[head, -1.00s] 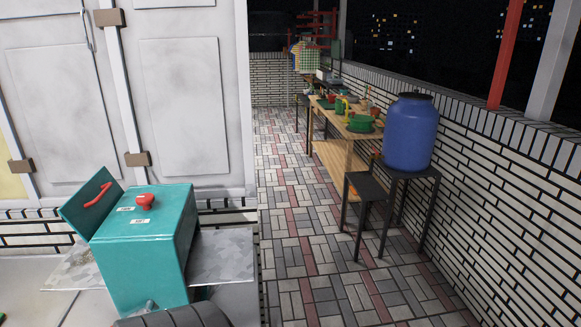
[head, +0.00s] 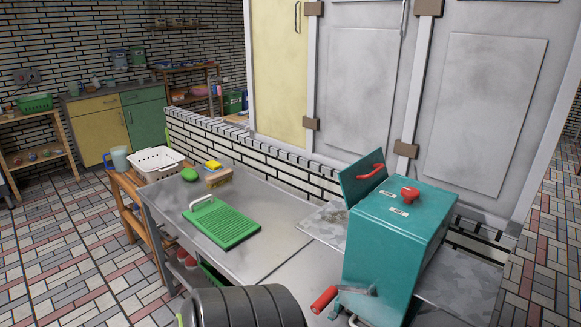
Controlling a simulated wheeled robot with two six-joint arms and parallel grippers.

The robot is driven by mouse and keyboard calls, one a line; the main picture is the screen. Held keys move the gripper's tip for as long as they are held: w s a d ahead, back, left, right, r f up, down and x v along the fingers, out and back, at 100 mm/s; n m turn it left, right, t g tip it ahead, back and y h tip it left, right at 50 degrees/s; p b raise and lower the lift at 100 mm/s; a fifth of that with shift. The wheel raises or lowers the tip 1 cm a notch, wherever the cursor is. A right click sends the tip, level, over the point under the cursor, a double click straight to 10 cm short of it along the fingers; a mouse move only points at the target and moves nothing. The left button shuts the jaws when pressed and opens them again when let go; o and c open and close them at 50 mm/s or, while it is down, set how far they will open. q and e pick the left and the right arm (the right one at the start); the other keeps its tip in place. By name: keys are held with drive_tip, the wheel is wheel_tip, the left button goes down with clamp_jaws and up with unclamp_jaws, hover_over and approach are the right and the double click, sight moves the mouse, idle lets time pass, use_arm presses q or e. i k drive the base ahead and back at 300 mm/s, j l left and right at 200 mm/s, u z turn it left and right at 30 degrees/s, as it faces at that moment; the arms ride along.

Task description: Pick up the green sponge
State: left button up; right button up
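A small rounded green item (head: 190,174) lies at the back left of the grey metal table (head: 262,188). It may be the green sponge, but it is too small to be sure. Right of it, a yellow item (head: 213,165) lies on a small brown box (head: 218,178). Neither of my grippers is in view.
A green ridged board (head: 224,224) lies on the table. A white basket (head: 157,162) and a blue-grey pitcher (head: 121,159) stand left of it. A large teal machine (head: 400,240) with red handles stands at right. Paved floor (head: 60,240) is open at left.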

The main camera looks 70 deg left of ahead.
sight(190, 174)
drive_tip(key=u, duration=3.05)
